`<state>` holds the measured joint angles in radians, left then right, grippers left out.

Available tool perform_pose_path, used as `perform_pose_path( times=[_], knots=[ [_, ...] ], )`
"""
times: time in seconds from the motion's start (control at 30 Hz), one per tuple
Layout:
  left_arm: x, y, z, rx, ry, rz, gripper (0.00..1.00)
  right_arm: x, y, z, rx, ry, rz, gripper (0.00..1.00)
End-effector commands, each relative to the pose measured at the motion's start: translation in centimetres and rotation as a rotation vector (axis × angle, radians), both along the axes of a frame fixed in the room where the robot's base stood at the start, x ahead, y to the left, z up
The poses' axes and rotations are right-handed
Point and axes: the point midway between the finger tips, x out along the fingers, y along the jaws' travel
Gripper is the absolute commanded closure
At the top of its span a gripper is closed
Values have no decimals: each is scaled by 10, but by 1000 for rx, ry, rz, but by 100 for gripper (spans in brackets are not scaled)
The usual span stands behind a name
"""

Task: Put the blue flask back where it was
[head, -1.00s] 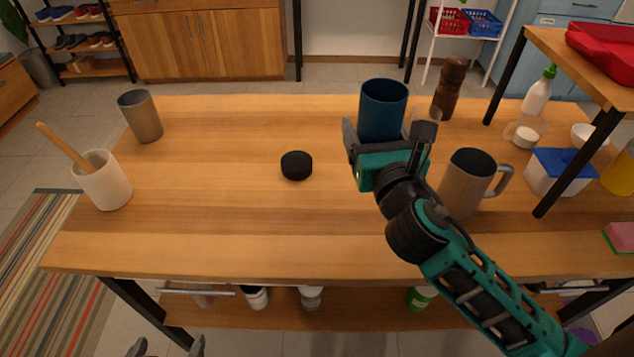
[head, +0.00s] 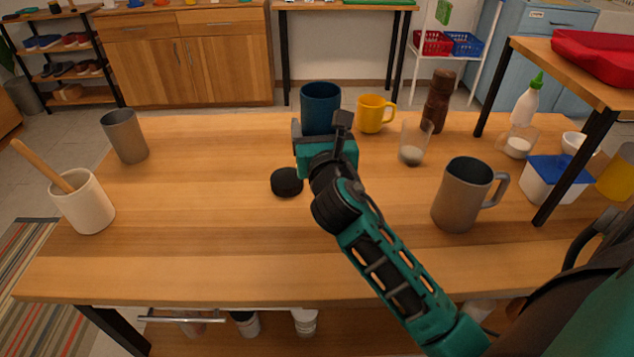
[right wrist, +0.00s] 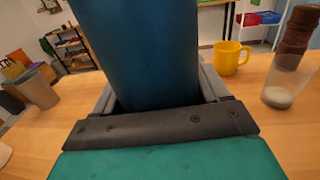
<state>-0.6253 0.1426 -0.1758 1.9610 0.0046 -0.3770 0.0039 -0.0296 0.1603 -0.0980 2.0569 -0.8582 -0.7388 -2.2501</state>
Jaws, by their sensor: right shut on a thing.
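The blue flask (head: 320,106) is upright, its dark open top facing up, over the back middle part of the table. It also fills the middle of the right wrist view (right wrist: 140,50). My right gripper (head: 322,132) is shut on it, with a finger on each side in the right wrist view (right wrist: 155,88). The flask's bottom is hidden by the gripper, so I cannot tell whether it touches the table. My left gripper is not in view.
A black round lid (head: 287,182) lies just in front of the flask. A yellow mug (head: 375,114), a glass (head: 413,142) and a brown mill (head: 437,101) stand to its right. A grey mug (head: 462,194) is nearer. A grey cup (head: 124,136) stands left; the table between is clear.

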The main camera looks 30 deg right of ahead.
Motion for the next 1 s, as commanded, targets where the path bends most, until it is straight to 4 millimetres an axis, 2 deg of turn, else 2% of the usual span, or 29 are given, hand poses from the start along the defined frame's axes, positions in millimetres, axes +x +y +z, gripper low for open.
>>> perform_pose_path(
  times=[0.03,0.1,0.33,0.6,1.0],
  knots=[
    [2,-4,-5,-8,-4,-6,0,0,0,-18,1,3,-1,65],
    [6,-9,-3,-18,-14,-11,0,0,0,-30,2,0,0,65],
    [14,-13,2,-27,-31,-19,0,0,0,-47,0,-2,1,65],
    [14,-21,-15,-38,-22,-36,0,0,0,-94,0,0,0,65],
    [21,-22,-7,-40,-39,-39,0,0,0,-99,-1,-3,2,65]
  ],
)
